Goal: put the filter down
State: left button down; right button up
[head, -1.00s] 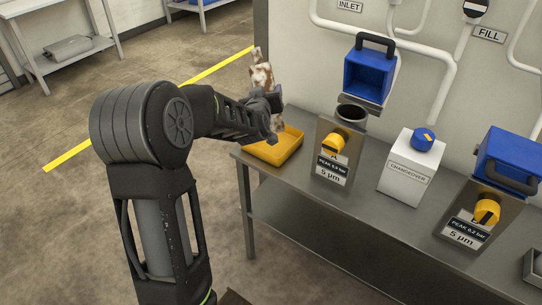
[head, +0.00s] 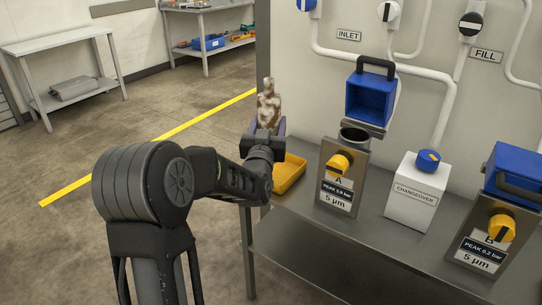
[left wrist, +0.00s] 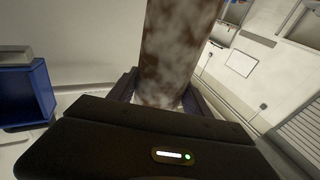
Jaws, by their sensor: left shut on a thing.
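The filter (head: 268,103) is a white cylinder with brown stains. My left gripper (head: 267,128) is shut on its lower part and holds it upright, above the left end of the steel bench. The filter also shows in the left wrist view (left wrist: 172,50), between the two fingers of my left gripper (left wrist: 160,98). A yellow tray (head: 291,172) sits on the bench's left end, below and a little right of the gripper; my arm hides part of it. My right gripper is in neither view.
The steel bench (head: 330,250) carries housing A (head: 343,180) with its blue lid (head: 370,95) raised, a white changeover box (head: 411,195) and housing B (head: 482,240) with a blue lid (head: 512,175). White pipes run along the wall behind. A yellow floor line (head: 150,147) and shelves lie at left.

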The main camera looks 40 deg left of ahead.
pick_arm(q)
jog(key=shift+f, duration=1.55)
jog(key=shift+f+b, duration=0.6)
jog(key=shift+f, duration=1.25)
jog(key=shift+f, duration=0.15)
jog(key=shift+c, duration=2.3)
grip_release()
jog(key=v, duration=1.2)
